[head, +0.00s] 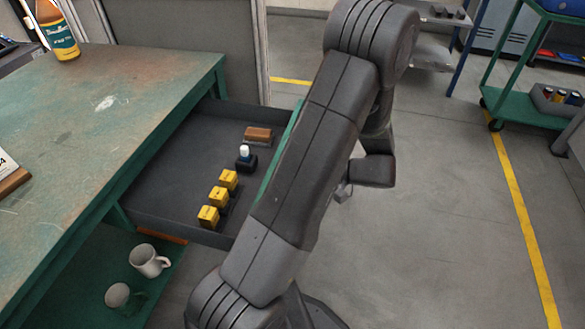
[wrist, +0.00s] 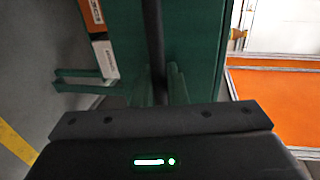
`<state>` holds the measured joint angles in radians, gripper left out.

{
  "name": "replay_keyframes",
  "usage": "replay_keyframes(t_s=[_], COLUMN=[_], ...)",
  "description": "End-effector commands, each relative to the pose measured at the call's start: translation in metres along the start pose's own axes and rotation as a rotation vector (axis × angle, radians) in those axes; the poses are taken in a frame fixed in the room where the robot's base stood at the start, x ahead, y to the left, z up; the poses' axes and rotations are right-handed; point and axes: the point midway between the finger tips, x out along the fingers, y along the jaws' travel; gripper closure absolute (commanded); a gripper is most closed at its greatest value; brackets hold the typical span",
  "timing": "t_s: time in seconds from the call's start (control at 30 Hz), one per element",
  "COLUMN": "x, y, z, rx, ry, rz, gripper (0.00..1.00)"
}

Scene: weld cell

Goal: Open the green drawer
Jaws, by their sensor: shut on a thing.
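The green drawer (head: 283,143) is pulled well out of the green workbench in the head view, and its dark tray lies open to view. Inside are three yellow blocks (head: 218,196), a dark item with a white top (head: 245,156) and a brown block (head: 258,134). In the wrist view the green drawer front (wrist: 197,45) is close, with a dark bar handle (wrist: 153,35) running down its middle. My gripper (wrist: 160,88) is shut on the handle. In the head view my arm hides the fingers and part of the drawer front.
The worn bench top (head: 105,105) holds an orange bottle (head: 57,30). Two mugs (head: 148,260) stand on the green shelf (head: 60,285) below. A green cart (head: 525,108) stands at the far right. Grey floor (head: 430,240) to the right of my arm is clear.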

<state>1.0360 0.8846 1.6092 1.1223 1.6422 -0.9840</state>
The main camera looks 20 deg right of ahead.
Motion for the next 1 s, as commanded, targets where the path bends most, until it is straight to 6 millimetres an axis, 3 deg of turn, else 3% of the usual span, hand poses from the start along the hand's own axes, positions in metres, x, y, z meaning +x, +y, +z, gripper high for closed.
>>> replay_keyframes(t_s=[0.3,0.33,0.4,0.77,1.0], x=[0.0,0.0,0.0,-0.006,-0.05], y=[0.001,0.0,0.0,0.0,-0.001], z=[0.0,0.0,0.0,0.0,-0.001], rx=[0.001,0.001,0.001,0.0,0.001], ry=[-0.001,-0.001,-0.001,0.002,0.004], rz=[0.001,0.001,0.001,0.0,0.001], gripper=[1.0,0.82,0.71,0.71,0.71])
